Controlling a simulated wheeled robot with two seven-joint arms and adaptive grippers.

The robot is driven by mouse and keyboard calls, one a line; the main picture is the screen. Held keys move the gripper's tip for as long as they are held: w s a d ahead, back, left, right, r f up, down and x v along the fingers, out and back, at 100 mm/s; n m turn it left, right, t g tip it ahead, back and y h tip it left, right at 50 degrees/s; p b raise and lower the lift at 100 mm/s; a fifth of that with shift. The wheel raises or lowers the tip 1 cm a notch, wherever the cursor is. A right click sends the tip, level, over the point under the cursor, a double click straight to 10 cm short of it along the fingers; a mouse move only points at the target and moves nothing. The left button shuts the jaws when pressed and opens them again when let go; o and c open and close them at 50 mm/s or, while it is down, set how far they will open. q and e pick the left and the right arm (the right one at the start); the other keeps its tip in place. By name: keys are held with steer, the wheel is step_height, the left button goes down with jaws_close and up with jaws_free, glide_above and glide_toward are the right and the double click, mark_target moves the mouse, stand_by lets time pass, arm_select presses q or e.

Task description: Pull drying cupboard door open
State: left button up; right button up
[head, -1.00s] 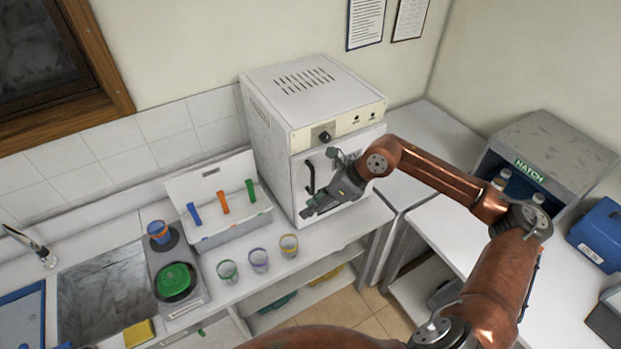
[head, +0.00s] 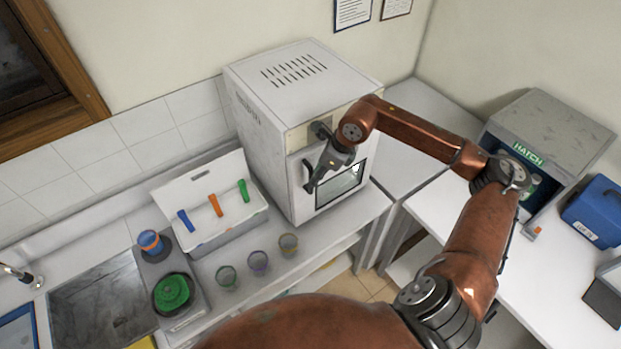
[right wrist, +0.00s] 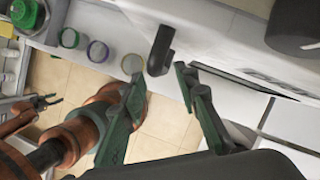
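The drying cupboard (head: 265,115) is a white box on the counter, with a vented top. Its front door (head: 297,205) has a dark window and looks closed. The dark upright door handle (head: 307,176) is at the door's left side. My right gripper (head: 317,178) is in front of the door, close to the handle. In the right wrist view, the two green-grey fingers of my right gripper (right wrist: 160,78) are apart and empty. The handle (right wrist: 160,48) lies just beyond the fingertips, roughly in line with the gap. My left gripper (right wrist: 42,103) shows small at the lower left there; its opening is unclear.
Several glass beakers (head: 258,262) stand on the counter, left of and below the cupboard. A white box (head: 222,233) with coloured clips is left of it. The hatch unit (head: 548,135) and a blue case (head: 597,212) stand on the right counter.

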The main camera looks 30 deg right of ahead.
mark_target(311, 191)
steer(key=p+x, duration=0.1)
steer(key=x, duration=0.2)
steer(key=shift+w+a+f, duration=0.1)
steer(key=shift+w+f, duration=0.15)
steer(key=shift+f, duration=0.35)
arm_select(q)
steer(key=shift+w+r, duration=0.85)
steer(key=shift+w, duration=0.2)
steer(key=shift+s, duration=0.1)
arm_select(e)
steer(key=shift+c, duration=0.3)
arm_select(q)
steer(key=shift+s, duration=0.4)
arm_select(e)
jaws_close()
